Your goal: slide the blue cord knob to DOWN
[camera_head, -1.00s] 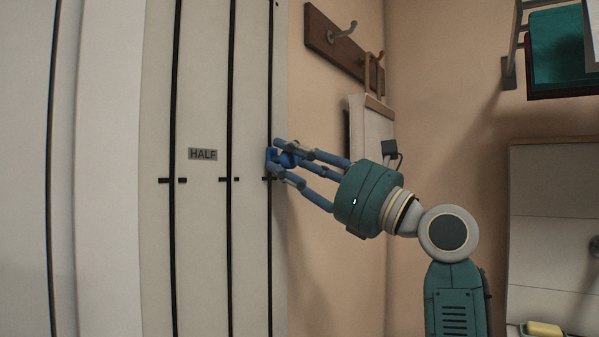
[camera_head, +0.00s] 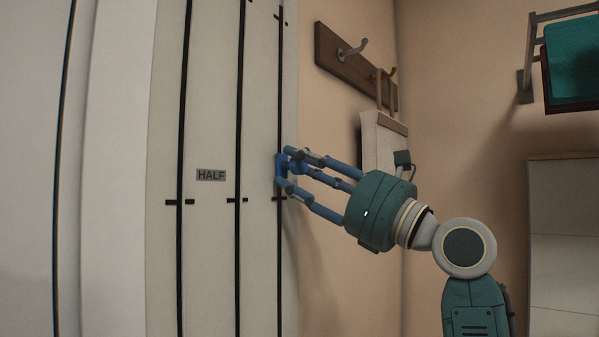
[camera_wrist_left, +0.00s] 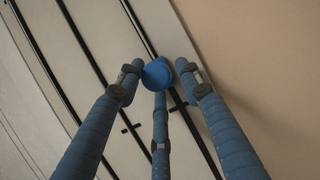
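The blue cord knob (camera_head: 282,166) is on the rightmost black slot of the pale panel, a little above that slot's short cross mark. My left gripper (camera_head: 290,169) comes to it from the right, with its blue fingers closed in around the knob. In the left wrist view the round blue knob (camera_wrist_left: 156,73) sits between the fingertips, partly covered by them. The right gripper is not in view. A HALF label (camera_head: 211,175) is on the panel left of the knob; no DOWN label is seen.
The pale panel (camera_head: 213,270) has several dark slots with cross marks. Right of it, a wooden hook rail (camera_head: 335,50) and a hanging pale bag (camera_head: 383,145) are on the beige wall. A teal-topped rack (camera_head: 575,60) is at the upper right.

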